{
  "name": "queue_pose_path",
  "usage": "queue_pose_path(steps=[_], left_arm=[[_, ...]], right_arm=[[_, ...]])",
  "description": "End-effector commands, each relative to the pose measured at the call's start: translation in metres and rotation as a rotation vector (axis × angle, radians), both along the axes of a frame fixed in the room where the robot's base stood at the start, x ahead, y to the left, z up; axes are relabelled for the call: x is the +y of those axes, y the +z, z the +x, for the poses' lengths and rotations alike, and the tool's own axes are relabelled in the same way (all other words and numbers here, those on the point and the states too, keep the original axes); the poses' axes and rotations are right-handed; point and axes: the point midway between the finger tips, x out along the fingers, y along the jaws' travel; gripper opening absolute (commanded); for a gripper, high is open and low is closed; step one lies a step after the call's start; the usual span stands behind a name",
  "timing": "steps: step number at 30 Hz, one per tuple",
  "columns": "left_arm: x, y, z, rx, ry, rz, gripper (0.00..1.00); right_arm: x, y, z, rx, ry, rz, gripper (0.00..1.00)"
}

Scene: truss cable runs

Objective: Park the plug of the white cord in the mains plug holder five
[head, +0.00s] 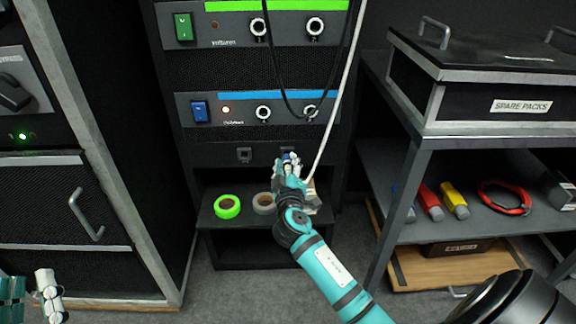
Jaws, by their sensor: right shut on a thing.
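The white cord (341,85) hangs from the top of the picture, in front of the rack's right side, and runs down to my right gripper (289,162). My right gripper is shut at the cord's lower end, where its plug is mostly hidden by the fingers. It is at the dark strip below the blue-striped unit. A small dark holder (244,154) shows on that strip to the left; another fitting is partly covered by my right gripper. I cannot read which is holder five, or tell whether the plug touches one. My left gripper (48,292) is at the lower left, far from the cord; its jaw opening is unclear.
A black cord (277,70) loops in front of the units. A right-hand bench carries a SPARE PACKS case (480,100). Grey floor is free in front.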

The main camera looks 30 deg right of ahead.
Motion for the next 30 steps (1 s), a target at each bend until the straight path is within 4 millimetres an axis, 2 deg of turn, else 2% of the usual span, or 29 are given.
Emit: queue_pose_path(steps=[12,30], left_arm=[[0.0003,0.0073,-0.0048,-0.048,-0.003,-0.014,0.29],[0.0,0.0074,-0.0051,-0.053,-0.004,-0.015,0.29]], right_arm=[[-0.0032,0.0003,0.005,-0.001,0.0,-0.001,0.0],[-0.0033,0.0002,0.0049,-0.001,-0.001,0.0,0.0]])
